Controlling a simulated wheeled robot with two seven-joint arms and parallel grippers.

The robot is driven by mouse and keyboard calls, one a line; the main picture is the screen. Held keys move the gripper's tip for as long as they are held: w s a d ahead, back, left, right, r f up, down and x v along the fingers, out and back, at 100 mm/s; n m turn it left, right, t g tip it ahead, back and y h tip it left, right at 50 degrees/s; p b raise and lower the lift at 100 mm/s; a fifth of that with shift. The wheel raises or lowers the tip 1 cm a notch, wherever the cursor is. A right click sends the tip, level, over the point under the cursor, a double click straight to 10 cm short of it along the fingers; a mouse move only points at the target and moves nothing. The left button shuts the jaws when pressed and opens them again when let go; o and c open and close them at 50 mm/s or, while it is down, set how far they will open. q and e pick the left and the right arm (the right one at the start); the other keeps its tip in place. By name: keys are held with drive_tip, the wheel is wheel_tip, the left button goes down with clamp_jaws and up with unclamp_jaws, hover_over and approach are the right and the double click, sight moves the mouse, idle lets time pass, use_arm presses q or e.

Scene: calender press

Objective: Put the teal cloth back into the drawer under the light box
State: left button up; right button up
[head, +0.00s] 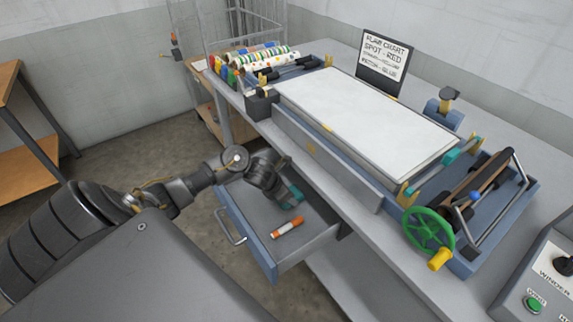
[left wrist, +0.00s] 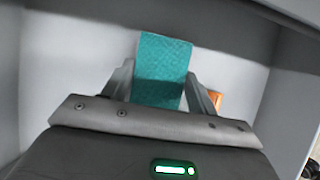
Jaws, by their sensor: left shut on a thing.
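The teal cloth (left wrist: 161,68) is between the fingers of my left gripper (left wrist: 160,88), which is shut on it. In the head view the left gripper (head: 284,196) reaches over the open drawer, and a bit of the teal cloth (head: 295,193) shows beside it. The drawer (head: 262,222) is pulled out below the light box (head: 365,122) and has a blue front with a handle. The wrist view shows the cloth inside or just above the drawer's pale interior (left wrist: 75,55); I cannot tell whether it touches the floor. My right gripper is not in view.
An orange and white marker (head: 288,228) lies in the drawer, near the cloth. On the bench stand a green handwheel (head: 429,232), a roller unit (head: 478,190), a sign (head: 384,55) and several patterned rolls (head: 262,58). A wooden shelf (head: 25,150) stands at left.

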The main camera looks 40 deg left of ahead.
use_arm(q)
drive_tip(key=shift+f, duration=0.7)
drive_tip(key=shift+f, duration=0.15)
drive_tip(key=o, duration=0.9)
drive_tip(key=shift+o, duration=0.2)
